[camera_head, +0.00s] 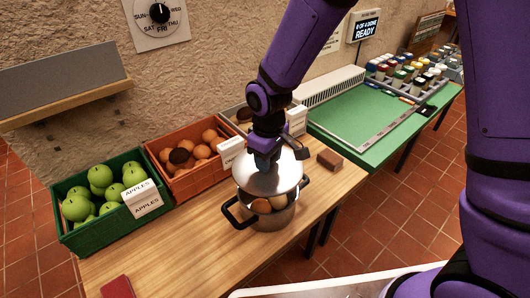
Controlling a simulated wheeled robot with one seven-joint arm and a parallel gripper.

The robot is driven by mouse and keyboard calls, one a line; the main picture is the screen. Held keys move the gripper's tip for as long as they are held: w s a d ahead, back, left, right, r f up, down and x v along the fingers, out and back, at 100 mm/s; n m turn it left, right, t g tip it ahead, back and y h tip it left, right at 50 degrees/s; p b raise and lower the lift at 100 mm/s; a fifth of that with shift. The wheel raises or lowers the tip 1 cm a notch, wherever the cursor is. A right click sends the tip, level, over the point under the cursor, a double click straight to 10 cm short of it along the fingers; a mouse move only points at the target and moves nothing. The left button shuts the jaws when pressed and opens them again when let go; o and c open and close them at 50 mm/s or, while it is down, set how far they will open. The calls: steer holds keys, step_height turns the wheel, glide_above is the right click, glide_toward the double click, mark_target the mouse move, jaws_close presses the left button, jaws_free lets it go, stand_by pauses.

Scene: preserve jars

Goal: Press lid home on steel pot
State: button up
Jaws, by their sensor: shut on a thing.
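The steel pot (265,221) stands on the wooden table, with dark loop handles at its left and right. Round brown items (262,206) show inside it near the front rim. The domed silver lid (283,182) is over the pot, covering its back part. A gap at the front leaves the contents in sight, so the lid is not flush with the rim there. Whether it touches the back rim I cannot tell. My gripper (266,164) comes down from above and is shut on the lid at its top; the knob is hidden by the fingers.
A green crate of apples (88,236) and an orange crate of brown produce (200,183) stand left of the pot. A brown block (329,160) lies to its right, and a red item (117,287) at the front left. The wooden table (190,240) is clear left of the pot.

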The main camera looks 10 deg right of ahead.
mark_target(268, 175)
steer(key=shift+f, duration=2.9)
steer(key=shift+f, duration=1.1)
steer(key=o, duration=0.9)
step_height(268, 175, up, 11)
steer(key=shift+f, duration=0.1)
